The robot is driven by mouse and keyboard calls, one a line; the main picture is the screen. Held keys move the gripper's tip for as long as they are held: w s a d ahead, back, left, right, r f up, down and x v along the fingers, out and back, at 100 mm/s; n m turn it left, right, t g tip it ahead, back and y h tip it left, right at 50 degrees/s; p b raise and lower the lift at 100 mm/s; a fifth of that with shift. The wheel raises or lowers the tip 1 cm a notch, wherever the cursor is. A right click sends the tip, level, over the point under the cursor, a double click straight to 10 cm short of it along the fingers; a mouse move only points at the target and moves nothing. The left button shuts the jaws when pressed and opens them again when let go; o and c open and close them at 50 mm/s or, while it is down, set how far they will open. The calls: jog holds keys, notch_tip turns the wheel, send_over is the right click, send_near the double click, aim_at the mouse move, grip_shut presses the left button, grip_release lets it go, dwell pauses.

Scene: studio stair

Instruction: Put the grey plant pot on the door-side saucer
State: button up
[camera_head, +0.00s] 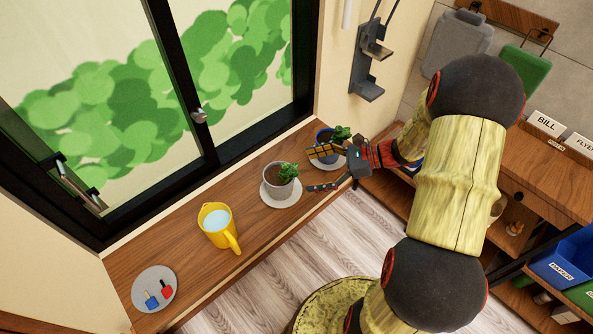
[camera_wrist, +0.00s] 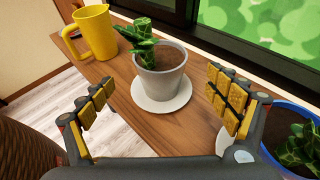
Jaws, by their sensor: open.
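The grey plant pot (camera_head: 278,187), with soil and a green plant, stands upright on a pale saucer (camera_head: 279,201) in the middle of the sill. In the wrist view the grey pot (camera_wrist: 160,81) stands ahead between the fingers, with its saucer (camera_wrist: 162,106) below. My gripper (camera_head: 317,170) is open and empty to the right of the pot, apart from it. Another saucer (camera_head: 143,290) lies at the sill's left end, with a blue and a red small item on it. A third saucer shows partly under a blue pot at the right. No door shows, so I cannot tell which saucer is door-side.
A yellow jug (camera_head: 214,224) stands between the grey pot and the left saucer. The blue pot (camera_head: 321,137) with a plant is close to my gripper, partly hidden. The window (camera_head: 198,115) runs behind the sill (camera_head: 190,263). Bare sill lies left of the jug.

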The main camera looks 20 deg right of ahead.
jog(key=s+a+r+n+g+h, duration=0.55)
jog(key=s+a+r+n, duration=0.4)
jog(key=n, duration=0.25)
jog(key=s+d+r+n+t+h, duration=0.1)
jog(key=s+r+n+t+h, duration=0.4)
jog(key=s+r+n, duration=0.3)
notch_tip(320, 180, up, 3)
jog(key=n+h, duration=0.1)
jog(key=n, duration=0.2)
jog(key=shift+s+f+h, duration=0.15)
jog(key=shift+f+h, duration=0.05)
jog(key=shift+h, duration=0.15)
notch_tip(320, 180, down, 3)
jog(key=b, duration=0.3)
jog(key=shift+f, duration=0.15)
